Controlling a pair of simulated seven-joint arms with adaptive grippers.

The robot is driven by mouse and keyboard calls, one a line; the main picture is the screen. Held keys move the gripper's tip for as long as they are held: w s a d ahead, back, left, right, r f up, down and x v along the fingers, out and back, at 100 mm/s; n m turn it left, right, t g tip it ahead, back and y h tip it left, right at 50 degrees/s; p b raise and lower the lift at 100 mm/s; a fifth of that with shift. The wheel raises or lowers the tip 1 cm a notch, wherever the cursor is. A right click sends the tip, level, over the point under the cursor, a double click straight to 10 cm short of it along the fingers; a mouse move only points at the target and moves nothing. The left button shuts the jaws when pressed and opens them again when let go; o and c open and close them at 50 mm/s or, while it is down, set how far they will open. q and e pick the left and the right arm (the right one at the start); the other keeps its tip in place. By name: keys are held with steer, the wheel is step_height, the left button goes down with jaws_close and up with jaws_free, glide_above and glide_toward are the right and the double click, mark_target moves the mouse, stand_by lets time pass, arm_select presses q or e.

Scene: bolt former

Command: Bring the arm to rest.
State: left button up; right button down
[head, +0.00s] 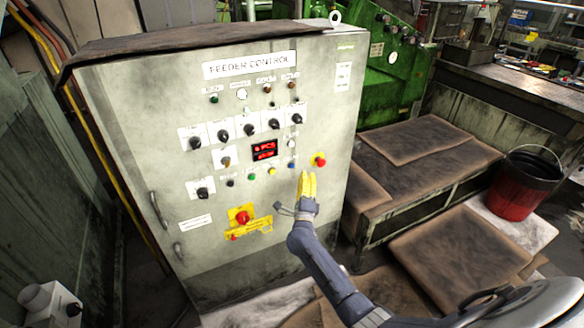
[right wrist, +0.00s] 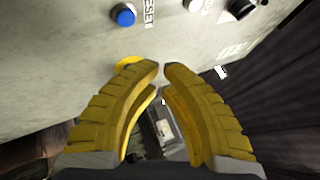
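My right arm comes in from the lower right in the head view. Its yellow-fingered gripper (head: 308,183) is in front of the right part of the feeder control cabinet (head: 130,130), below the red and yellow knob (head: 319,160). In the right wrist view the two fingers (right wrist: 162,66) curve together and their tips almost meet, with nothing held between them. A blue button (right wrist: 123,14) is ahead of the fingers on the panel. A yellow part (right wrist: 128,62) is partly hidden behind the left finger. My left gripper is not in view.
A green machine (head: 385,75) stands behind.

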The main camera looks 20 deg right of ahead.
stand_by(0.5)
steer(key=w+a+f+n+y, duration=0.1)
steer(key=a+f+n+y, duration=0.35)
steer(key=f+n, duration=0.3)
steer(key=a+f+n+y, duration=0.4)
steer(key=f+n+y, duration=0.1)
steer(key=f+n, duration=0.25)
steer(key=s+a+f+n+g+y, duration=0.1)
steer(key=s+f+n+g, duration=0.15)
steer(key=f, duration=0.45)
steer(key=s+a+f+n+g+y, duration=0.1)
steer(key=s+a+f+n+g, duration=0.1)
steer(key=s+f+n, duration=0.35)
steer(key=s+f+n+g, duration=0.4)
steer(key=s+f+g, duration=0.2)
steer(key=s+f, duration=1.3)
steer(key=s+f+n+g, duration=0.1)
steer(key=s+f, duration=0.4)
steer(key=s, duration=0.8)
steer(key=s+f+n+g, duration=0.1)
steer(key=s+f+g, duration=0.3)
steer(key=s, duration=1)
steer(key=s+f+n+g, duration=0.1)
steer(key=s+f, duration=0.5)
steer(key=s, duration=0.8)
steer(key=shift+s+a+n+g, duration=0.25)
steer(key=shift+a+n+g, duration=0.2)
steer(key=shift+g, duration=0.2)
